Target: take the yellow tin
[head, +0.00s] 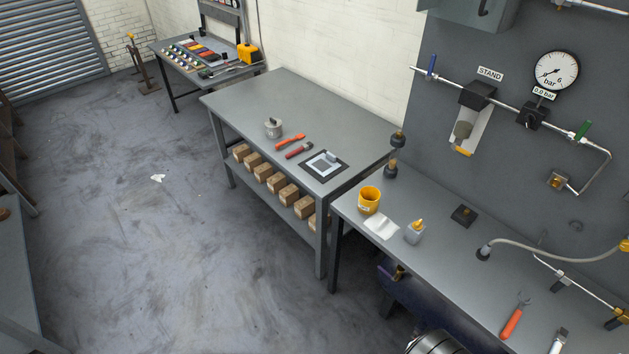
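The yellow tin (369,201) stands upright near the left end of the grey right-hand bench (455,262), close to its front edge. It looks open at the top, with a pale label low on its side. A white cloth or paper (382,226) lies just in front of it, to its right. Neither of my grippers shows in the head view. What is inside the tin cannot be made out.
A small bottle with a yellow top (415,232) stands right of the cloth. A black block (464,215) and an orange-handled tool (515,318) lie farther right. The middle bench (290,100) adjoins at the left. A gauge panel (490,150) rises behind. Open floor lies left.

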